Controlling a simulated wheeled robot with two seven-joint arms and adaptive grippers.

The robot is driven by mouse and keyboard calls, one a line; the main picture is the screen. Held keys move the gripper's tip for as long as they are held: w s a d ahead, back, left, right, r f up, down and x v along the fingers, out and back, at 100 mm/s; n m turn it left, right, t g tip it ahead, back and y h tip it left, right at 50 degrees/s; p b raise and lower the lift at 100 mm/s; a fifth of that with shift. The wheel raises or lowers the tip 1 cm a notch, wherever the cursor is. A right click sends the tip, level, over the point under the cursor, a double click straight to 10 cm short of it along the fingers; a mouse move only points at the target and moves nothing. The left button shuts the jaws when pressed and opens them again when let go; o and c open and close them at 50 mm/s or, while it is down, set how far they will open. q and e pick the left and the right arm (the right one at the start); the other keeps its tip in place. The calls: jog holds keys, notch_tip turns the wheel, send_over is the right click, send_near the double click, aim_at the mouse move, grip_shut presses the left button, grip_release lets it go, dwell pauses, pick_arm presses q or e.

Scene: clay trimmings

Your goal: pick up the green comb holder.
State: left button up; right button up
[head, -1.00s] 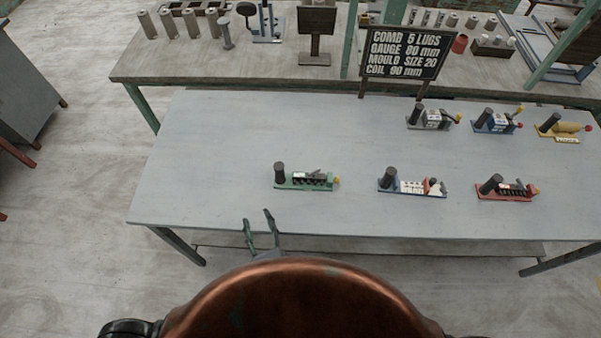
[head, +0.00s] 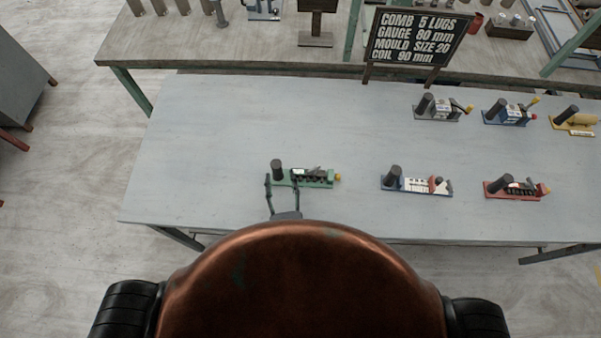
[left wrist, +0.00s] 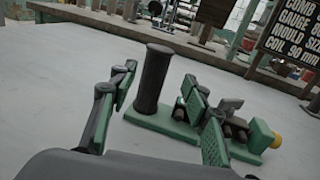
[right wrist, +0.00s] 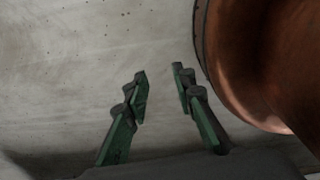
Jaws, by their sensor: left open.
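The green comb holder (head: 322,183) stands on the grey table, with a dark upright cylinder handle at its left end and a yellow knob at its right end. My left gripper (head: 282,182) is open at its left end. In the left wrist view, the holder's dark handle (left wrist: 153,80) stands between the two spread fingers of the left gripper (left wrist: 160,86), with visible room on the left side. The right finger hides part of the green base. Contact with the handle cannot be told. My right gripper (right wrist: 160,76) is open and empty over the floor.
Blue (head: 416,186) and red (head: 515,188) holders stand to the right in the front row. Grey, blue and yellow ones stand behind. A black sign (head: 418,38) rises at the table's back edge. The left part of the table (head: 205,130) is clear.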

aim_at(277, 172)
pick_arm(q)
jog(key=x, duration=0.3)
jog(key=shift+w+a+r, duration=0.2)
jog(key=shift+w+a, duration=0.1)
jog(key=shift+a, duration=0.1)
jog(key=shift+w+a+f, duration=0.1)
jog(key=shift+w, duration=0.2)
jog(key=c, duration=1.2)
grip_shut()
pick_arm(e)
jog(key=shift+w+a, duration=0.1)
jog(key=shift+w, duration=0.55)
